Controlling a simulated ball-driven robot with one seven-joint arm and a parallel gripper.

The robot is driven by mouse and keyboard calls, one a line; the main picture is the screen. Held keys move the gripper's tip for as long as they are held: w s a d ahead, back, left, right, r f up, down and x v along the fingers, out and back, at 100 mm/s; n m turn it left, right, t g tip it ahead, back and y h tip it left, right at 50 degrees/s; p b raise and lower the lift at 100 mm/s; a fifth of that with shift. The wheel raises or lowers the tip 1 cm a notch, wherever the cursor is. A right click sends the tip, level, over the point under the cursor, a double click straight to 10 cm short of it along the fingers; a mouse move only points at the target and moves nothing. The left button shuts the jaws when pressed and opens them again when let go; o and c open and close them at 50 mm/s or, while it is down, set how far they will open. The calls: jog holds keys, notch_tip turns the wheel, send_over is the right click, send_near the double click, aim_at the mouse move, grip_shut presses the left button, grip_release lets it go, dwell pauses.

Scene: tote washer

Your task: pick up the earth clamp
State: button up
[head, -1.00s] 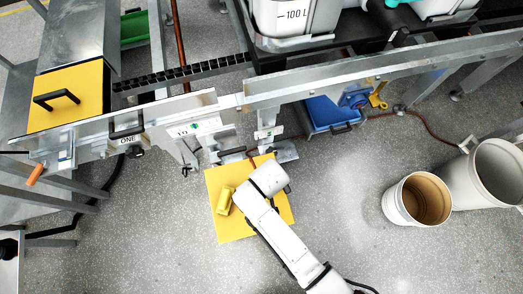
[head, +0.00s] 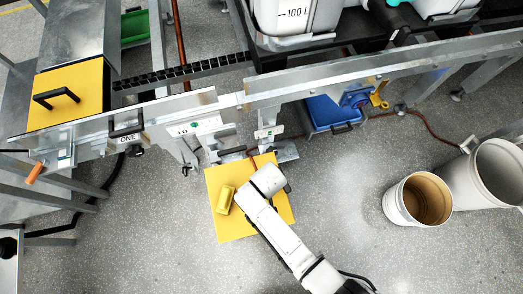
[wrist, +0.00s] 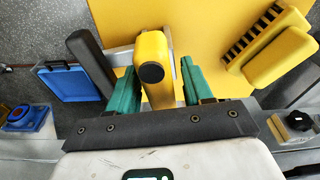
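A yellow piece with a black round end (wrist: 156,55), which I take to be the earth clamp, stands between my green fingers in the wrist view. A grey metal bar crosses behind it. My gripper (wrist: 163,88) is open around it, with narrow gaps showing beside it. Below it is a yellow panel (wrist: 205,18) on the floor, which also shows in the head view (head: 235,228). In the head view my arm hides the yellow piece and my fingers.
A yellow block with black teeth (wrist: 270,45) lies on the panel, right of my gripper; a dark bar (wrist: 90,62) is close left. A blue box (head: 330,113) is under the metal frame. Bins (head: 400,200) stand right; the floor between is clear.

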grip_shut()
dwell(0.6)
